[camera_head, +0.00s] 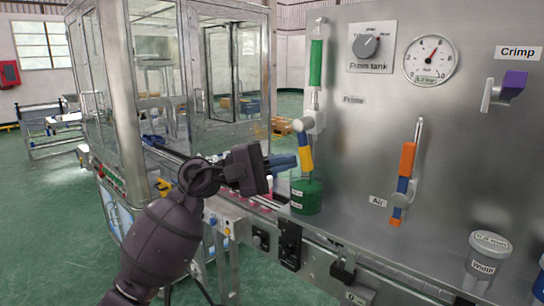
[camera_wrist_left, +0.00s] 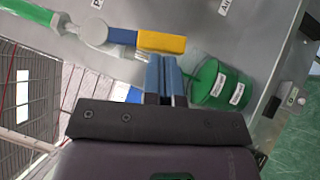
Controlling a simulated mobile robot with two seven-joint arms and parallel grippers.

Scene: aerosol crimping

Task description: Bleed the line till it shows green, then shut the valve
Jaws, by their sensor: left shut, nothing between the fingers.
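The sight tube (camera_head: 316,62) on the panel shows green; it also shows in the left wrist view (camera_wrist_left: 28,12). Below it, the bleed valve's blue and yellow handle (camera_head: 306,152) points down, roughly in line with the tube; the left wrist view shows this handle too (camera_wrist_left: 161,42). My left gripper (camera_head: 287,163) is shut and empty, its blue fingertips (camera_wrist_left: 161,62) right beside the yellow end. I cannot tell whether they touch it. A green labelled container (camera_head: 306,197) stands below the handle and beside my fingers. My right gripper is not in view.
Right of the valve are a dial gauge (camera_head: 430,60), a From tank knob (camera_head: 370,46), the Air valve's orange and blue handle (camera_head: 404,172) and a purple Crimp lever (camera_head: 511,85). A glazed enclosure (camera_head: 196,80) rises behind my left arm.

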